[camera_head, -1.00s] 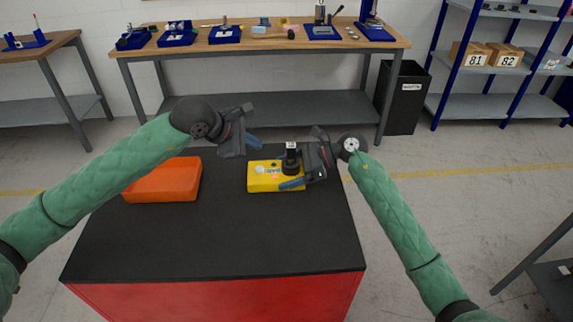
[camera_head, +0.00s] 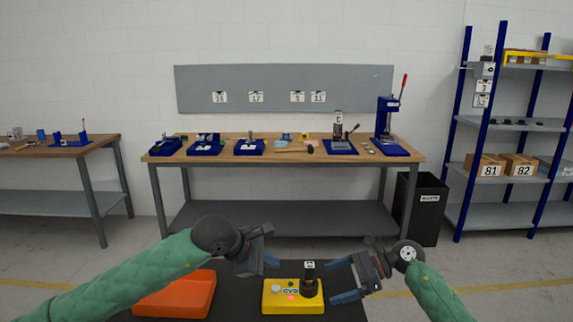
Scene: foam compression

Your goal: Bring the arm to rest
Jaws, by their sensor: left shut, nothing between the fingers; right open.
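The lower parts of both arms and the near part of the tabletop are outside the view.
A wooden workbench (camera_head: 275,155) with several blue fixtures stands behind, against the wall. A black bin (camera_head: 425,208) stands at its right end. A blue-framed shelf (camera_head: 515,125) with boxes is at the far right. A second table (camera_head: 60,150) is at left.

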